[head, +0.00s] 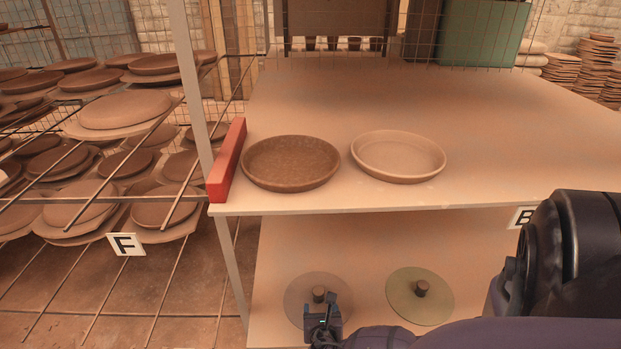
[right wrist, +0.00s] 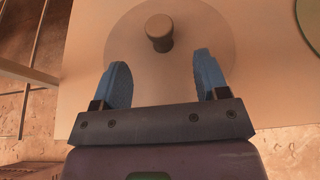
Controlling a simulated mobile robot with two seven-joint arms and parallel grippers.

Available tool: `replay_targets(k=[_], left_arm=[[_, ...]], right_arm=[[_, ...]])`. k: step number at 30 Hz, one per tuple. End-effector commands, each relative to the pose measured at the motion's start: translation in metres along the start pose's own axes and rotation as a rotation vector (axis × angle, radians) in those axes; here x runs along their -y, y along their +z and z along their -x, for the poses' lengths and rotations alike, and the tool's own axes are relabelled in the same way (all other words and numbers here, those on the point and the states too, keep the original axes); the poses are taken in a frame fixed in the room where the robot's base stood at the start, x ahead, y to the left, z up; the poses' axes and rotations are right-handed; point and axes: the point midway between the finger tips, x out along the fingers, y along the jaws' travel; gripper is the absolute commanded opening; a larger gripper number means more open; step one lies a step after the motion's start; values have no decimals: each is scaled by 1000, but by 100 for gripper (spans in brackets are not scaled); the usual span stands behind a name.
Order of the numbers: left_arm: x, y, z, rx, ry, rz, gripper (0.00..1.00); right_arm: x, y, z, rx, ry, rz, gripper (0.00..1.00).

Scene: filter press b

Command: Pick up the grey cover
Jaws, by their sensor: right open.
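The grey cover (head: 300,285) is a flat round disc with a brown knob on top. It lies on the lower shelf, at the left in the head view. In the right wrist view the cover (right wrist: 205,42) lies ahead of the fingers, with its knob (right wrist: 159,30) beyond the fingertips. My right gripper (head: 322,316) hides the near part of the cover in the head view. The right wrist view shows this gripper (right wrist: 160,72) open, with its two blue fingers apart and nothing between them. My left gripper is out of view.
A green cover (head: 420,306) with a similar knob lies to the right on the lower shelf (head: 366,250). Above, the upper shelf (head: 440,110) holds a dark brown dish (head: 290,162), a pale dish (head: 398,156) and a red block (head: 227,160). A rack of plates (head: 125,108) stands left.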

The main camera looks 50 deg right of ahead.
Motion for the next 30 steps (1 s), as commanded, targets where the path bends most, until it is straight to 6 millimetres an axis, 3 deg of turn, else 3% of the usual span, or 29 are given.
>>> replay_targets(k=[2, 6, 11, 21, 30], left_arm=[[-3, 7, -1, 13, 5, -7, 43], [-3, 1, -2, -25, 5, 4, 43], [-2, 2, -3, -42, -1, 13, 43], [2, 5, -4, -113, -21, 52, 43], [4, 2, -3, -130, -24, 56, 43]], right_arm=[[2, -5, -13, -3, -4, 6, 68], [2, -5, -31, -4, -2, 5, 68], [1, -3, -43, -3, -2, 1, 68], [2, -1, -84, -5, -2, 3, 68], [0, 4, -89, -2, 0, -2, 68]])
